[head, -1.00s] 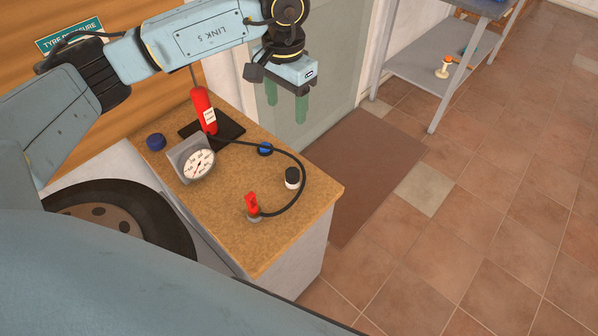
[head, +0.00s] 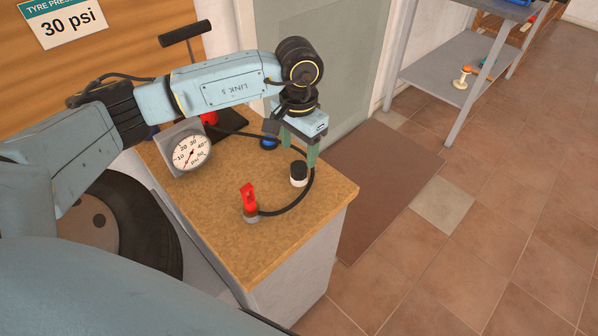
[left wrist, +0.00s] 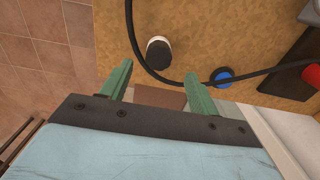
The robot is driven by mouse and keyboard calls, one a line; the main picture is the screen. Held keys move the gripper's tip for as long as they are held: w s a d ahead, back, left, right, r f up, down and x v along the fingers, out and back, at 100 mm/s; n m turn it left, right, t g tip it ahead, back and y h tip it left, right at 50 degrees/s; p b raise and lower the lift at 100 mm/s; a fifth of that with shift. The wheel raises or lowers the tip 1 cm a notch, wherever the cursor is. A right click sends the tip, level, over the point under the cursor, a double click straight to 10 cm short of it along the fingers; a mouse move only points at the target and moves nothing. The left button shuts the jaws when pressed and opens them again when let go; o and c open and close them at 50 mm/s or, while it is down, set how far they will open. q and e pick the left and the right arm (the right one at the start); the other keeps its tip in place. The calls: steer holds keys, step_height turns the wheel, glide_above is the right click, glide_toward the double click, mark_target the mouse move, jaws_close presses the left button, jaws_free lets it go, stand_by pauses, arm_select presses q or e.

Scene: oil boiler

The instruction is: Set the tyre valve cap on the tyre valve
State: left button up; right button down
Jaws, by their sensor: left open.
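The tyre (head: 165,225) leans by the left side of the bench; I cannot make out its valve, and my arm hides part of it. I cannot tell for certain which item is the valve cap. A small black-topped white piece (head: 299,174) stands upright on the bench, and a round blue piece (head: 268,143) lies behind it. My left gripper (head: 299,152) is open and empty, fingers down, just behind and above the black-topped piece. In the left wrist view this piece (left wrist: 158,52) shows just beyond the open fingers, with the blue piece (left wrist: 223,76) to the right. My right gripper is out of view.
On the bench (head: 285,240), a black hose (head: 300,200) curves close around the black-topped piece to a red-levered fitting (head: 250,202). A dial gauge (head: 188,152) stands at the left. The front bench top is clear.

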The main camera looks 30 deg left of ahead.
mark_target(299, 166)
arm_select(q)
steer(key=shift+s+d+f, duration=0.1)
steer(key=shift+f, duration=3.45)
steer(key=c, duration=1.1)
steer(key=shift+o, duration=0.2)
step_height(299, 166, up, 9)
steer(key=shift+r, duration=0.55)
